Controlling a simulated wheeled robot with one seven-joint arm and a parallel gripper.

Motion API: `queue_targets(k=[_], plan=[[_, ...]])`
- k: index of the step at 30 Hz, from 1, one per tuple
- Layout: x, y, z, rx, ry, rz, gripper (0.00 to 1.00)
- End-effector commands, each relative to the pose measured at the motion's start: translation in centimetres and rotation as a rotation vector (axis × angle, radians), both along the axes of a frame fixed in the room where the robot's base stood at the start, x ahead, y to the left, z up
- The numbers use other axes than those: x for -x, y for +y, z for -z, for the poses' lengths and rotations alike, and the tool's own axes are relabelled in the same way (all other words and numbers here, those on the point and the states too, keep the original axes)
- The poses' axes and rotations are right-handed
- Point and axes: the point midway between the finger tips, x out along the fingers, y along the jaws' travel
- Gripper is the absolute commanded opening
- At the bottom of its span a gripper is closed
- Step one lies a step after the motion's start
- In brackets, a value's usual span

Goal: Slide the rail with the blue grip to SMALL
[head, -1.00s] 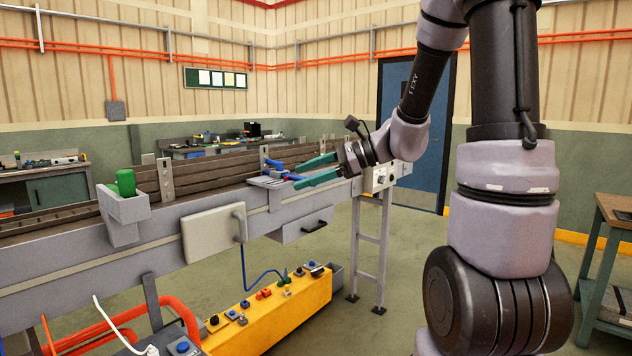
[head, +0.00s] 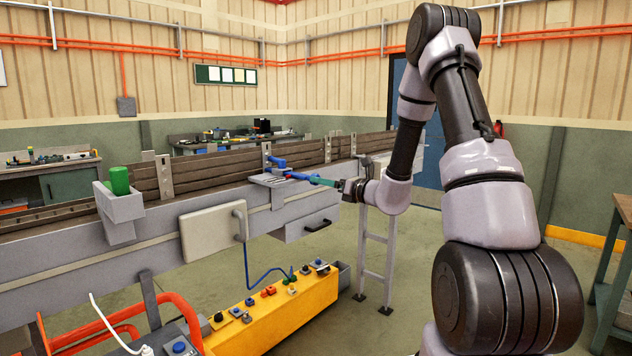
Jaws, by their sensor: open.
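The blue grip (head: 277,161) sits at the near side of the conveyor, by a small grey bracket plate (head: 262,180) with small blue and red marks. Any SMALL lettering is too small to read. A long brown rail (head: 225,172) runs along the conveyor behind it. My gripper (head: 312,179) has teal fingers that reach left to the blue parts at the plate. The fingers are seen nearly edge-on and overlap each other. They are open, and I cannot tell whether they touch the grip or stand around it.
A green cylinder (head: 119,180) stands in a grey holder at the left. A pale panel (head: 208,234) and a grey drawer box (head: 305,224) hang on the conveyor's side. A yellow control box (head: 272,308) with several buttons stands below. Floor at the lower right is partly clear.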

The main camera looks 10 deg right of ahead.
Motion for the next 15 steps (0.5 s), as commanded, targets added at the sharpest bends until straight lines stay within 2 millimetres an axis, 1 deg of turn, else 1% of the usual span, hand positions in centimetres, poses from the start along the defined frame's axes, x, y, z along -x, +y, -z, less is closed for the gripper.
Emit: queue_targets(k=[1,3,6,9,15], plan=[[-0.7,0.6,0.0,-0.001,-0.001,-0.003,0.75],[-1.6,1.2,0.0,0.0,-0.001,-0.002,0.75],[-2.5,1.9,0.0,0.001,-0.001,-0.003,0.75],[-3.0,2.3,0.0,0.0,0.0,-0.001,0.75],[-3.3,2.4,0.0,0.001,0.001,0.0,0.75]])
